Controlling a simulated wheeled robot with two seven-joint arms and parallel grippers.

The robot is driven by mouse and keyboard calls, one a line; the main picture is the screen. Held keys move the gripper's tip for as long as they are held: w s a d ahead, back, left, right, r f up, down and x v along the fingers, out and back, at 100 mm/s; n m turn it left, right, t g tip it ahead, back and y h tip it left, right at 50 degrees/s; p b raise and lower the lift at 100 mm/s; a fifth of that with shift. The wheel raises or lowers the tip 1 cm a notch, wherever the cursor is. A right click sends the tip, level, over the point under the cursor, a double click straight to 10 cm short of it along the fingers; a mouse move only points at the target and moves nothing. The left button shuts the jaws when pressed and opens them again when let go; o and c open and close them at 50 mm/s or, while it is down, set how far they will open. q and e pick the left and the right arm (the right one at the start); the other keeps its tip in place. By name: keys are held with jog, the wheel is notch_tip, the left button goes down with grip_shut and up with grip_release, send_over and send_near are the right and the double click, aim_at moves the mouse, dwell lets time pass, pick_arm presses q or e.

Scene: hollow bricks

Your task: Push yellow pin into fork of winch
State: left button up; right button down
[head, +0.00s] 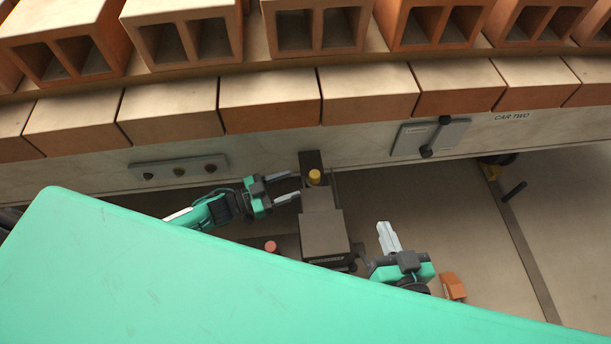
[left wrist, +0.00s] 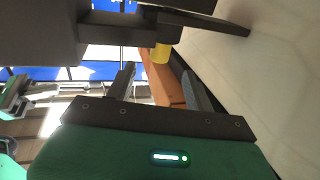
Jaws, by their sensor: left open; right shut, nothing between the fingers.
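The yellow pin (head: 315,177) stands at the back of the dark winch (head: 323,233), by its fork (head: 311,160); its round top shows. In the left wrist view the yellow pin (left wrist: 161,53) sticks out from a dark part. How deep it sits in the fork I cannot tell. My left gripper (head: 296,187) is open, just left of the pin, with its fingers pointing toward it. In the left wrist view, my left gripper's fingers (left wrist: 160,76) stand apart with the pin ahead between them. My right gripper (head: 385,228) is shut and empty, right of the winch.
A car wall with a grey plate of round knobs (head: 179,170) and a lever plate (head: 430,137) runs behind the winch. Hollow bricks (head: 190,38) are stacked above it. A red button (head: 271,246) is left of the winch. A large green surface (head: 180,280) covers the foreground.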

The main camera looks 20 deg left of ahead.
pick_arm(q)
jog(key=shift+v, duration=1.7)
